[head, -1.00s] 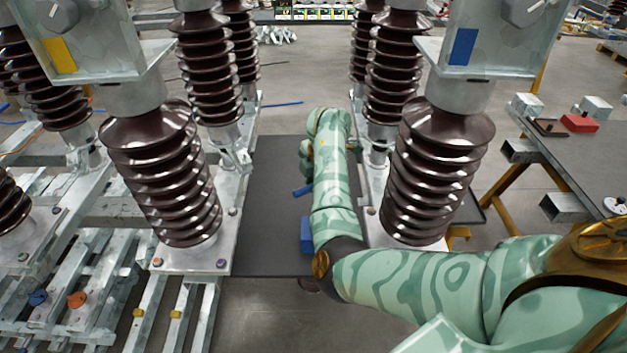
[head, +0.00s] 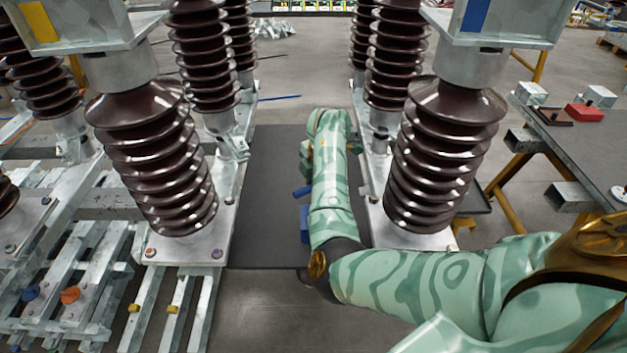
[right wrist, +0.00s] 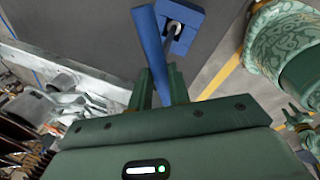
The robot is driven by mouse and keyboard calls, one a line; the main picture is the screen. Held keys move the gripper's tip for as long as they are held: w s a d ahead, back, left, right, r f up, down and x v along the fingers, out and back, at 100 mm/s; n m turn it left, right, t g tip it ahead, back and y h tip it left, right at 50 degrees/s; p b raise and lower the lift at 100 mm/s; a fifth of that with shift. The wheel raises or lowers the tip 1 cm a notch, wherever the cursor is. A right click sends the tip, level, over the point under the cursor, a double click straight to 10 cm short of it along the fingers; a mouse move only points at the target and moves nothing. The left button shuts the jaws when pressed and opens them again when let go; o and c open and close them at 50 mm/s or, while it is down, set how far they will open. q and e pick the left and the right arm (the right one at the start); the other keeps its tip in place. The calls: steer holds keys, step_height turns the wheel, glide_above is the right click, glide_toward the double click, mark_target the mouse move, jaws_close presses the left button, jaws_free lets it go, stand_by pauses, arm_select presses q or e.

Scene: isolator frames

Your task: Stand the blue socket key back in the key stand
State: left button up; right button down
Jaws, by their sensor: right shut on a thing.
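The blue socket key (right wrist: 151,55) is a long blue bar between the two green fingers of my right gripper (right wrist: 161,84), which is shut on it. In the head view a short piece of the blue key (head: 303,191) shows left of my forearm, which hides the fingers there. The key stand (right wrist: 187,14) is a blue block just beyond the key in the right wrist view, with a grey metal piece at its face. It also shows in the head view (head: 304,224), partly behind my forearm. I cannot tell whether key and stand touch.
A dark grey board (head: 265,215) lies between the rows of ribbed brown insulators, left (head: 160,165) and right (head: 440,165) of my arm. A bench (head: 590,150) with a red block (head: 584,113) stands at the right. The board's left part is clear.

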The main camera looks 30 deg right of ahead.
steer(key=shift+s+b+x, duration=0.2)
steer(key=shift+b+x, duration=0.5)
steer(key=shift+x, duration=0.25)
steer(key=shift+d, duration=0.1)
steer(key=c, duration=1.2)
jaws_free()
steer(key=shift+c, duration=0.2)
steer(key=p+v, duration=0.6)
steer(key=v, duration=1)
steer(key=shift+r+p, duration=0.2)
steer(key=shift+p, duration=0.1)
